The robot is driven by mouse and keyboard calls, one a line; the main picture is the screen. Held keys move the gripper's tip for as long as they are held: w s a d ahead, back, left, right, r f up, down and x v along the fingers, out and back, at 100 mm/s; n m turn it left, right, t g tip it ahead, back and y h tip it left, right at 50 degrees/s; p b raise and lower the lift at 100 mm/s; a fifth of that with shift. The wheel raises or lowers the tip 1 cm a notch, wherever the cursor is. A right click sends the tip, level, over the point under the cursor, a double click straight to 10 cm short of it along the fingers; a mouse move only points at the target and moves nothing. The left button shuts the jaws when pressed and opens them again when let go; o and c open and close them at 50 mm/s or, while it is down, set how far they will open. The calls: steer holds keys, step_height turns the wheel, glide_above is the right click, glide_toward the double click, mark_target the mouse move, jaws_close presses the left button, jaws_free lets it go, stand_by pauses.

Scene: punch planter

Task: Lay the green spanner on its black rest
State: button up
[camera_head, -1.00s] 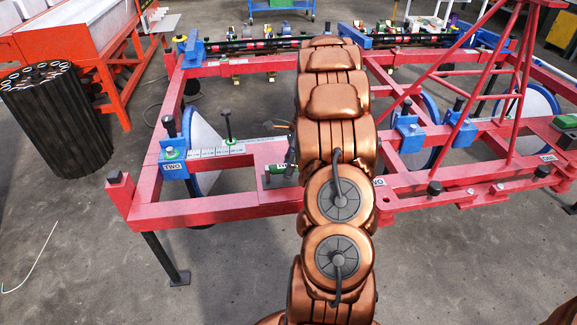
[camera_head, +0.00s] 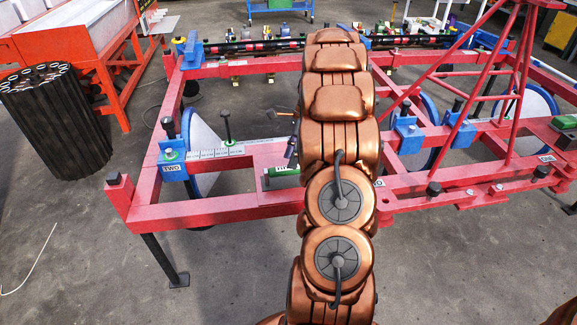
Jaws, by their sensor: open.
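I cannot make out a green spanner with certainty. A small green piece (camera_head: 282,170) shows on the red frame just left of my arm, partly hidden by it; I cannot tell whether it is the spanner. I cannot pick out the black rest for sure. My gripper (camera_head: 289,133) is mostly hidden behind my copper arm. Only small dark parts of it show at the arm's left edge, above the red frame, with its jaws apart. I see nothing held in it, though the arm covers much of it.
The red planter frame (camera_head: 215,212) spans the middle, with blue brackets (camera_head: 172,165) and upright black bolts (camera_head: 227,125). A slanting red tower (camera_head: 518,80) stands at the right. Black tubes (camera_head: 55,120) stand at the far left.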

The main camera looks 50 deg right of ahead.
steer(key=v, duration=0.8)
steer(key=shift+s+a, duration=0.1)
steer(key=s+a+r+n+g+h, duration=0.15)
steer(key=a+n, duration=0.45)
steer(key=a, duration=0.6)
steer(key=s+a+r+n+g+h, duration=0.15)
steer(key=a+n, duration=0.35)
steer(key=a, duration=0.6)
steer(key=s+a+f+n+h, duration=0.1)
steer(key=s+a+f+n, duration=0.1)
steer(key=s+a+n, duration=0.6)
steer(key=s+a+f+n+h, duration=0.1)
steer(key=s+a+n, duration=0.55)
steer(key=s, duration=0.45)
step_height(320, 180, up, 23)
steer(key=s+t+p, duration=0.1)
steer(key=p, duration=2)
steer(key=shift+s+f+p, duration=0.2)
steer(key=shift+s+p, duration=0.15)
steer(key=shift+p, duration=0.05)
steer(key=shift+d+n, duration=0.1)
steer(key=shift+n, duration=0.15)
